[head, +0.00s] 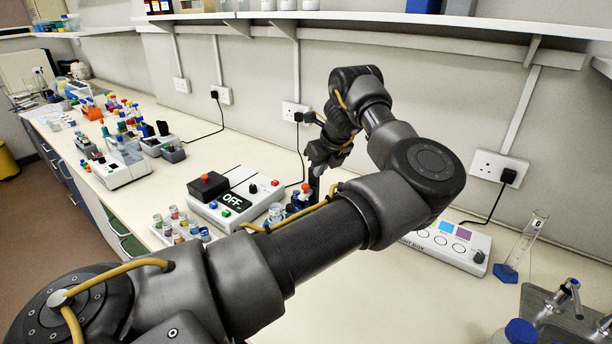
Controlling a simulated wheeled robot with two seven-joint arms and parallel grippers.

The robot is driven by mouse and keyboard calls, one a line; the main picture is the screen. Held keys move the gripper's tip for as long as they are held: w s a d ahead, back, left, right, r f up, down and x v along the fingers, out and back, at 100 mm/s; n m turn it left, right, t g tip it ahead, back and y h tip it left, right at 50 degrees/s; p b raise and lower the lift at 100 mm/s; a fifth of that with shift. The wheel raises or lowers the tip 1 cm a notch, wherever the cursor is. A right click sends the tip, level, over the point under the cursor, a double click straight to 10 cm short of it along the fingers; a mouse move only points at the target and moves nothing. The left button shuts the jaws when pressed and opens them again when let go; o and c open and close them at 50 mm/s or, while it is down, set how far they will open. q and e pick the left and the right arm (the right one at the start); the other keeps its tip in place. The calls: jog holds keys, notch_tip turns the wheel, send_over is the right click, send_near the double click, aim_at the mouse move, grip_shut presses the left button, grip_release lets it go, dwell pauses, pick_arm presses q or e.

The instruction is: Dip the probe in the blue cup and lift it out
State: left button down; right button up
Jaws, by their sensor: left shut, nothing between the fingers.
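My left arm reaches in from the lower left and bends back at the elbow. Its dark gripper (315,188) points down over the bench, shut, with nothing seen between the fingers. Just left of it is a small group of containers with blue and red parts (296,204), partly hidden behind my forearm. A clear beaker (275,211) stands beside them. I cannot tell for certain which of these is the blue cup. I cannot make out the probe apart from the dark fingers. My right gripper is out of view.
A white box with an OFF display (236,194) stands left of the gripper. Several capped vials (175,222) are in front of it. A button panel (452,243), glass cylinder (528,240) and sink tap (562,297) are at right. The wall and shelf (400,35) lie behind.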

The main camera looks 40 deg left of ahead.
pick_arm(q)
jog(key=v, duration=0.5)
jog(key=shift+b, duration=0.3)
